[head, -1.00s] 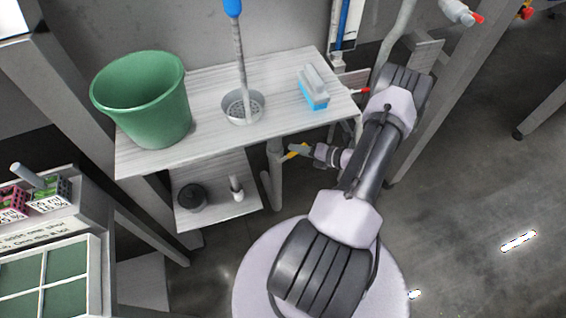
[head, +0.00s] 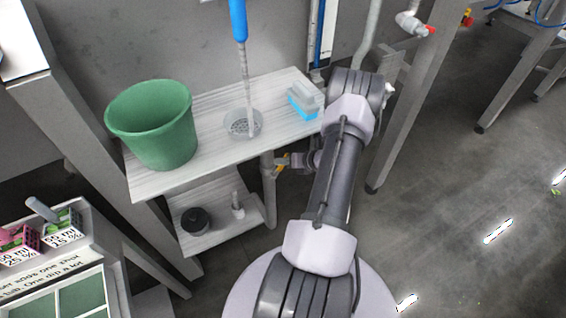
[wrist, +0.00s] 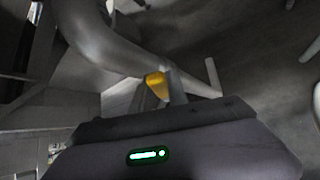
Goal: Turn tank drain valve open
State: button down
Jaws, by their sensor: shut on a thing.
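The drain valve shows as a yellow handle (head: 281,168) on the grey drain pipe (head: 268,185) below the bench top. My gripper (head: 285,161) is at this handle, beside the pipe, and is shut on it. In the wrist view the yellow handle (wrist: 156,84) sits between the fingers of my gripper (wrist: 162,92), with the large grey pipe (wrist: 115,50) just behind. The fingers hide part of the handle, and its exact angle is hard to tell.
A lower shelf (head: 215,232) holds small items. A red-tipped tap (head: 412,24) is at upper right. Floor is open at right.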

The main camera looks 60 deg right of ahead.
jog(key=shift+a+f, duration=0.1)
jog(key=c, duration=1.3)
grip_release()
